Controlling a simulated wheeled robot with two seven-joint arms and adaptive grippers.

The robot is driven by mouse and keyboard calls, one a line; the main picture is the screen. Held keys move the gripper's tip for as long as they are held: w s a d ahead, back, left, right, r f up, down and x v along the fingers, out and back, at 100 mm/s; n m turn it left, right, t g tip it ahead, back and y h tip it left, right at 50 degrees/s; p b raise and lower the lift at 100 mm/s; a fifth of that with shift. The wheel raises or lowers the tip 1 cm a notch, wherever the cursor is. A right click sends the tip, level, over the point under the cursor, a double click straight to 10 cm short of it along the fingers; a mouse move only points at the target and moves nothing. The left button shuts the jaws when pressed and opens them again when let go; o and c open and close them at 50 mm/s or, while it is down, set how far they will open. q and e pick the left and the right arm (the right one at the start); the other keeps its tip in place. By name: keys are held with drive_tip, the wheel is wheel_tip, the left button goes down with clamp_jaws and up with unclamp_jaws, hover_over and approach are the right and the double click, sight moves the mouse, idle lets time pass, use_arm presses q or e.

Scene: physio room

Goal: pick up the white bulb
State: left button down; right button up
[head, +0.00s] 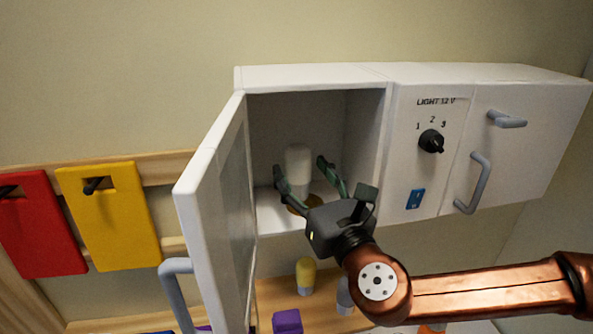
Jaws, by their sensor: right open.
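The white bulb (299,163) stands upright inside the open left compartment of the white wall cabinet (310,76). It appears to stand on a round brownish base (296,210) on the compartment floor, partly hidden by my gripper. My right gripper (302,174) reaches into the compartment from the front right. Its dark green fingers are spread apart, one on each side of the bulb in the picture. I cannot tell whether either finger touches it. My left gripper is not in view.
The cabinet door (222,215) hangs open on the left, close to my gripper. Below are a shelf (268,290), a yellow-topped bulb (305,274) and a purple block (287,321). A dark knob (431,142) is on the panel to the right. Red (42,230) and yellow boards (115,220) hang left.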

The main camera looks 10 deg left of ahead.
sight(303, 166)
drive_tip(key=x, duration=0.1)
drive_tip(key=p+x, duration=0.1)
drive_tip(key=x, duration=0.1)
drive_tip(key=shift+w+d+r, duration=0.15)
drive_tip(key=shift+w+r, duration=0.1)
drive_tip(key=shift+w, duration=0.1)
drive_tip(key=shift+w+a+f, duration=0.1)
drive_tip(key=shift+w+a, duration=0.05)
drive_tip(key=shift+a, duration=0.05)
drive_tip(key=shift+c, duration=0.4)
drive_tip(key=shift+d, duration=0.1)
drive_tip(key=shift+c, duration=0.8)
drive_tip(key=c, duration=1.4)
drive_tip(key=shift+o, duration=0.2)
